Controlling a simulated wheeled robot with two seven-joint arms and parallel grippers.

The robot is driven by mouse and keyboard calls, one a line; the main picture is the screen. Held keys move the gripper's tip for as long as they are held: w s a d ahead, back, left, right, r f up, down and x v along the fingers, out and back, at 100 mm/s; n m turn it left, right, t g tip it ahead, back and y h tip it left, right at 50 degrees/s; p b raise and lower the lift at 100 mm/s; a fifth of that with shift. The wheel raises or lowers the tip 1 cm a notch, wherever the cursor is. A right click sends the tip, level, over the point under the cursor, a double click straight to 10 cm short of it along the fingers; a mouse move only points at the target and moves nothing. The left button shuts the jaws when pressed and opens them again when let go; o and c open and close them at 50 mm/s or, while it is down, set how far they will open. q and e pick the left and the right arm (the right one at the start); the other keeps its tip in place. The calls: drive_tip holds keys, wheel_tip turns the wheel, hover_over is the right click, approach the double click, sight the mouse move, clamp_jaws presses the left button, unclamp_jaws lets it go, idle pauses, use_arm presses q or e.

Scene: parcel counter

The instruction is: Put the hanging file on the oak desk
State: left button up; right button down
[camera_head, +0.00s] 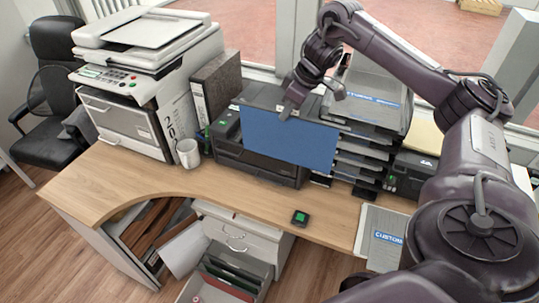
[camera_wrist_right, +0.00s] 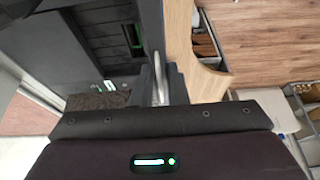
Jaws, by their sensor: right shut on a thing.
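The blue hanging file (camera_head: 288,142) is a flat panel in the head view, held roughly upright above the back of the desk, in front of a black printer. My right gripper (camera_head: 290,108) is shut on its upper edge, near the middle. The file hides part of the printer; I cannot tell if it touches it. The oak desk (camera_head: 105,182) has a light wood top with a curved front edge; it also shows in the wrist view (camera_wrist_right: 207,85). My left gripper is not in view.
A large copier (camera_head: 135,120), a white mug (camera_head: 187,153) and a binder (camera_head: 215,88) stand left of the black printer (camera_head: 258,168). Stacked trays (camera_head: 363,150) stand to the right. The left desktop is clear.

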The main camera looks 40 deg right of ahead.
drive_tip(key=b, duration=0.6)
hover_over(288, 148)
drive_tip(key=a, duration=0.1)
wheel_tip(288, 148, down, 7)
drive_tip(key=f+b, duration=0.1)
drive_tip(key=f, duration=0.1)
drive_tip(key=f+b, duration=0.2)
drive_tip(key=f, duration=0.1)
drive_tip(key=f+b, duration=0.2)
drive_tip(key=shift+w+d+f, duration=0.25)
drive_tip(key=shift+d+f, duration=0.1)
wheel_tip(288, 148, down, 4)
drive_tip(key=shift+s+a+f+b, duration=0.1)
drive_tip(key=shift+s+f+b, duration=0.05)
drive_tip(key=shift+b, duration=0.9)
drive_tip(key=c, duration=1.4)
unclamp_jaws()
drive_tip(key=shift+f, duration=0.15)
drive_tip(key=shift+c, duration=0.2)
